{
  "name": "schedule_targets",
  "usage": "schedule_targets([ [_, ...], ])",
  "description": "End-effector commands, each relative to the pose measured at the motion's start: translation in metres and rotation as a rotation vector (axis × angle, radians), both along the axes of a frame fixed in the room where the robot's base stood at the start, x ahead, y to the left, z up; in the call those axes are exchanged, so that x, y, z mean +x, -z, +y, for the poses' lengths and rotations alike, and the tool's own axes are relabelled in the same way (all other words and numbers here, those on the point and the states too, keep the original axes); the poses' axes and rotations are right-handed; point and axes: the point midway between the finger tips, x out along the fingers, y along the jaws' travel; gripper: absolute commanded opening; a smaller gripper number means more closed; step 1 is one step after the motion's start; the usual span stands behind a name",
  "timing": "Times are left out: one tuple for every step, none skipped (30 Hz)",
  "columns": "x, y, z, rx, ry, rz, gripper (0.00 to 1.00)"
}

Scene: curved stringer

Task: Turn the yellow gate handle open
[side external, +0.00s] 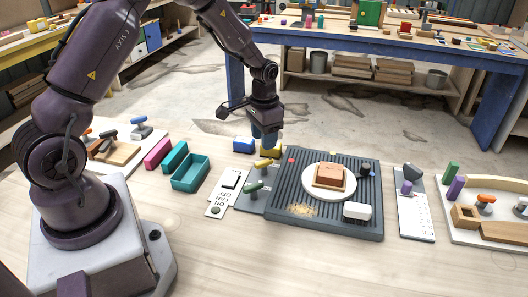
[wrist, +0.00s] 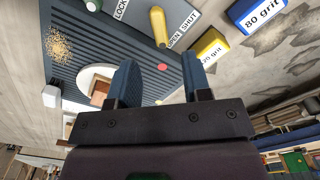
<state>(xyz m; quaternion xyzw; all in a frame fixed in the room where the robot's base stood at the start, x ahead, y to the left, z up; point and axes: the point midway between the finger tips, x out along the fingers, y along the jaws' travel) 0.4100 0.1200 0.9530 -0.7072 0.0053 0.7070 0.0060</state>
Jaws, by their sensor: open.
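The yellow gate handle (side external: 263,164) sits on a grey plate at the left edge of the ribbed dark board, behind a green handle (side external: 254,188). In the wrist view the yellow handle (wrist: 158,25) is at the top, beside a label reading OPEN and SHUT. I cannot tell clearly which word it lines up with. My gripper (side external: 265,143) hangs fingers down above the back left of the board, behind the yellow handle. In the wrist view its blue fingers (wrist: 159,62) are apart and empty, and the yellow handle lies beyond their tips, not touched.
A yellow grit block (side external: 271,152) and a blue grit block (side external: 243,145) stand close behind the handle. The ribbed board (side external: 320,231) holds a white disc with a brown block and a white block (side external: 357,211). A teal tray (side external: 190,178) stands left.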

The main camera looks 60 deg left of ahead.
Motion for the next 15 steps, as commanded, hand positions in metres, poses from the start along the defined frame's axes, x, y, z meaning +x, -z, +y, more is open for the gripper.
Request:
schedule_targets([
  [0.0,-0.013,0.0,0.001,0.001,-0.005,0.45],
  [0.0,-0.019,0.0,0.001,0.001,-0.004,0.45],
  [0.001,-0.027,0.0,0.001,0.001,-0.004,0.45],
  [0.0,-0.032,0.0,0.001,0.001,-0.003,0.45],
  [0.0,-0.036,0.0,0.0,0.001,-0.004,0.45],
  [0.0,-0.042,0.0,0.0,0.001,-0.003,0.45],
  [0.0,-0.046,0.0,0.0,0.001,-0.003,0.45],
  [0.0,-0.049,0.0,0.0,0.001,-0.003,0.45],
  [0.0,-0.053,0.0,0.0,0.001,-0.002,0.45],
  [0.0,-0.055,0.0,0.0,0.001,-0.001,0.45],
  [0.0,-0.056,0.0,0.0,0.001,-0.001,0.45],
  [0.0,-0.058,0.0,0.0,0.001,-0.001,0.45],
  [0.0,-0.058,0.0,0.0,0.001,0.0,0.45],
  [0.0,-0.059,0.0,-0.001,0.001,0.0,0.45],
  [0.0,-0.059,0.0,-0.001,0.001,0.0,0.45],
])
